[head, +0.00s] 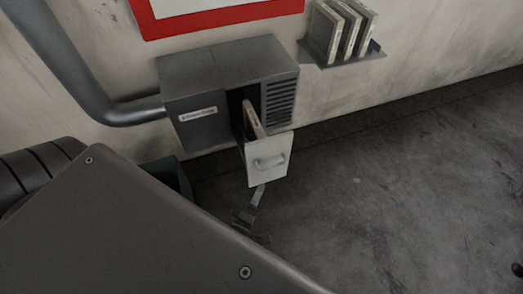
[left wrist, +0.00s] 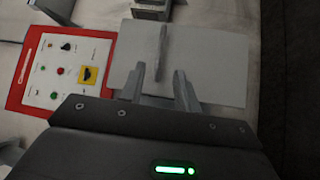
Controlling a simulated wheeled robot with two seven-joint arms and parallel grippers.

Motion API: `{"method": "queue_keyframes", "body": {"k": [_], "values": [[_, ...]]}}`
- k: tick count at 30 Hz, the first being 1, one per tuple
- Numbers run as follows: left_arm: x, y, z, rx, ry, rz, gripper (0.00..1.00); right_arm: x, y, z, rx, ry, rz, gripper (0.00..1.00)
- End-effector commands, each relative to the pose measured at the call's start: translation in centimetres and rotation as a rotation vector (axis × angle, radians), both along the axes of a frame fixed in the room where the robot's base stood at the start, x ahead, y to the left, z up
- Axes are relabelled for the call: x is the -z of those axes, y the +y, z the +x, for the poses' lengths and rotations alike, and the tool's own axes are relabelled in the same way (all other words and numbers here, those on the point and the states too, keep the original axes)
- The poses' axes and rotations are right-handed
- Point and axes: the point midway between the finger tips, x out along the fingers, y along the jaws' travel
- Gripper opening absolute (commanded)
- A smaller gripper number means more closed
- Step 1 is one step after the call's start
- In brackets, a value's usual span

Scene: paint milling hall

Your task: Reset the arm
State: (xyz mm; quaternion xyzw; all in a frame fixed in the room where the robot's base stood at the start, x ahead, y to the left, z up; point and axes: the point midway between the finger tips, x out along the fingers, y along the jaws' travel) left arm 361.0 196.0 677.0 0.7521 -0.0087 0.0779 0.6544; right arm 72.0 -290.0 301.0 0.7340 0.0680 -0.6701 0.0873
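My left gripper (head: 247,214) is low in front of the grey wall box (head: 205,75) in the head view, partly hidden by a large grey part of my own body. In the left wrist view its two fingers (left wrist: 160,78) are spread, with nothing between their tips that I can see them gripping. A pale panel with an upright handle (left wrist: 162,45) lies beyond the fingertips. In the head view, a white drawer front (head: 282,167) with a handle stands out from the box, just above the gripper. A thin pale-edged panel (head: 253,120) stands in the drawer. My right gripper is not seen.
A wall rack (head: 345,57) holds several upright framed panels at the upper right. A thick pipe (head: 75,75) enters the box from the left. A dark green bin (head: 170,177) is partly hidden below. A red-bordered button panel (left wrist: 62,70) shows in the wrist view. Floor at right is mostly clear.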

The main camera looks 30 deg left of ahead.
Motion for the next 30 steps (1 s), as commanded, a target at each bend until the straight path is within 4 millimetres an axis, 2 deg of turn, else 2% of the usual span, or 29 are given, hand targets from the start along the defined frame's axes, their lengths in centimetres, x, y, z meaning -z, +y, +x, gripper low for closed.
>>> {"method": "queue_keyframes", "body": {"k": [14, 17, 20, 23, 24, 26, 27, 29, 30], "values": [[0.2, -0.2, -0.1, 0.0, 0.006, -0.002, 0.32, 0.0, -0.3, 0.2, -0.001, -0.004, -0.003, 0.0], [1.7, -0.5, -0.2, 0.014, 0.052, 0.035, 0.32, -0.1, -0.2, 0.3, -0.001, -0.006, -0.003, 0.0], [5.8, -1.1, -0.6, 0.057, 0.18, 0.143, 0.32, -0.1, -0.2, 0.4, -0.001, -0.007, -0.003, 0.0], [12.5, -1.8, -2.4, 0.147, 0.384, 0.331, 0.32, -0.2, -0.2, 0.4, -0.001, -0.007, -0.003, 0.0], [15.5, -1.9, -3.6, 0.199, 0.474, 0.423, 0.32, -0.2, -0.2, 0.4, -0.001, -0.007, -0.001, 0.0], [19.9, -1.7, -5.9, 0.289, 0.609, 0.566, 0.32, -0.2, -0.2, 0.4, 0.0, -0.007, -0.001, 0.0], [22.6, -1.4, -7.7, 0.356, 0.694, 0.661, 0.32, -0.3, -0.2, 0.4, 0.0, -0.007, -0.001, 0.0], [26.4, -0.4, -10.6, 0.465, 0.814, 0.802, 0.32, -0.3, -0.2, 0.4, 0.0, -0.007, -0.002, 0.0], [28.6, 0.3, -12.8, 0.544, 0.887, 0.891, 0.32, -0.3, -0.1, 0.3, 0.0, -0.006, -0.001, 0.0]]}}
